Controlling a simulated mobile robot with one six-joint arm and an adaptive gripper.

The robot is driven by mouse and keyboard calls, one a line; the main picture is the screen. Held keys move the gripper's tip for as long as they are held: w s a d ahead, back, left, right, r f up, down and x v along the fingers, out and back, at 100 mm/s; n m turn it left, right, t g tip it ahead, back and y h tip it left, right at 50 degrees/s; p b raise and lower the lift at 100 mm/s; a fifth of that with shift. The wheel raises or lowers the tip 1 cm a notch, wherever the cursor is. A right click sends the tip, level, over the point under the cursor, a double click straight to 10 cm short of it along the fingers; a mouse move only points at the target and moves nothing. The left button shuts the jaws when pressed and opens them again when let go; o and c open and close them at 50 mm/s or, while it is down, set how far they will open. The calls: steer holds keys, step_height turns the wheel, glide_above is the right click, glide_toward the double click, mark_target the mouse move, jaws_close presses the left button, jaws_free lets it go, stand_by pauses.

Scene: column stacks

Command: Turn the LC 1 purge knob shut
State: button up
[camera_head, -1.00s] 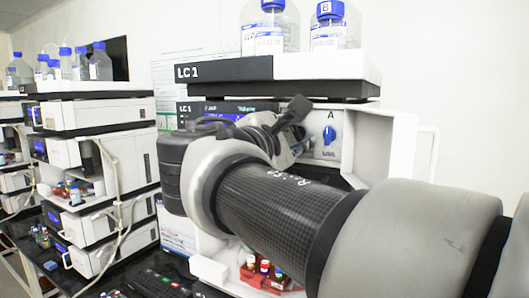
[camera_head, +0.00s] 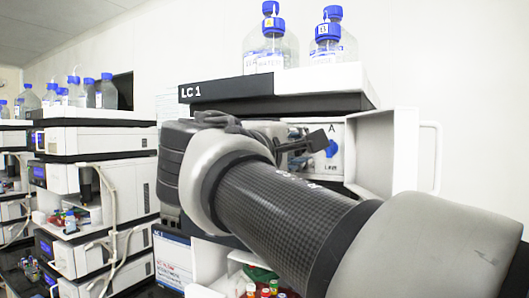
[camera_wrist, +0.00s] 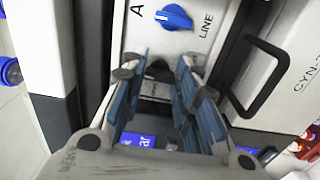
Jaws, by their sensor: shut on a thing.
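The LC 1 stack (camera_head: 226,92) stands in the head view with its front door open at right. On its panel, a blue selector knob (camera_wrist: 175,17), marked A and LINE, shows above my gripper in the wrist view; it also shows in the head view (camera_head: 331,148). A dark round knob (camera_wrist: 160,71), which looks like the purge knob, sits below it, between my fingertips. My gripper (camera_wrist: 160,68) is shut on this dark knob; contact is partly hidden by the fingers. In the head view my arm hides most of the panel and the knob.
The open white door (camera_head: 374,150) stands close to the right of my gripper, with a dark handle (camera_wrist: 262,75) beside it in the wrist view. Bottles (camera_head: 270,45) stand on top of the stack. A second instrument stack (camera_head: 100,140) is at left.

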stand_by(0.3)
steer(key=o, duration=0.8)
